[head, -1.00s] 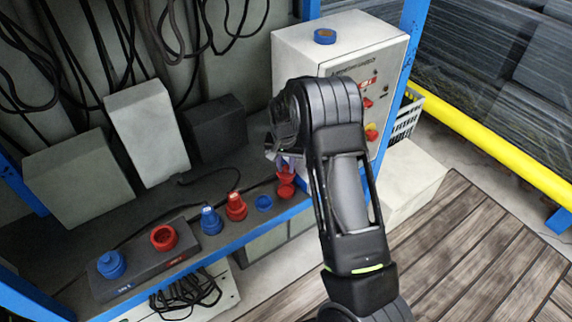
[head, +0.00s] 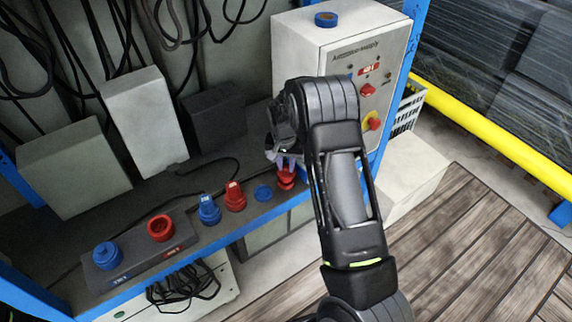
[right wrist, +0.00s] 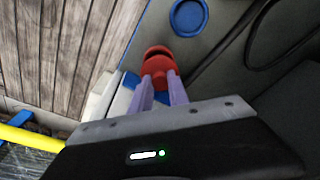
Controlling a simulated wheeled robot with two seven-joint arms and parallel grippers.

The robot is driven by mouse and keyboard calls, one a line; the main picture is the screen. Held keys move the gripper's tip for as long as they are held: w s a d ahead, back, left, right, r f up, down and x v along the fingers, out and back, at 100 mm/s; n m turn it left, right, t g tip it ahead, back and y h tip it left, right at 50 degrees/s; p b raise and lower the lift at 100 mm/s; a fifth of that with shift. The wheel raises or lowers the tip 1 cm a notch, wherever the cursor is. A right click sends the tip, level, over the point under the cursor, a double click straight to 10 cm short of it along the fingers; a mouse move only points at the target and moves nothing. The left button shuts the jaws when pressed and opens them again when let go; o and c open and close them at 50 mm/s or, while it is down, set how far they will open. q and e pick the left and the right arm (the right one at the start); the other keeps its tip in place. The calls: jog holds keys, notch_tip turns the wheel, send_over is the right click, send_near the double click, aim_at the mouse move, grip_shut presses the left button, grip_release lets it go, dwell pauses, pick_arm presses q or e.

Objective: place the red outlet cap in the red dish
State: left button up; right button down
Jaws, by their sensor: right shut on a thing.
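My right gripper (head: 284,160) is shut on the red outlet cap (right wrist: 158,68), with the fingertips on either side of it in the right wrist view. In the head view the cap (head: 286,173) is partly hidden by the gripper, near the front edge of the shelf. A red rim, apparently the red dish (right wrist: 158,50), shows just beyond the cap in the wrist view. The dish (head: 286,185) shows just below the cap in the head view. I cannot tell whether the cap touches it. My left gripper is not in view.
A blue dish (head: 263,192), a red plug (head: 235,197) and a blue plug (head: 209,210) stand to the left. Further left is a dark block (head: 135,265) with a blue and a red fitting. The power supply cabinet (head: 315,55) rises behind my right arm.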

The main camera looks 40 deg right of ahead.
dwell(1.2)
jog(key=shift+f+b, duration=0.25)
jog(key=shift+b, duration=0.2)
jog(key=shift+f, duration=0.25)
jog(key=shift+f+b, duration=0.3)
jog(key=shift+b, duration=0.25)
dwell(0.3)
dwell(0.3)
jog(key=c, duration=1.2)
grip_release()
jog(key=shift+o, duration=0.6)
jog(key=o, duration=0.3)
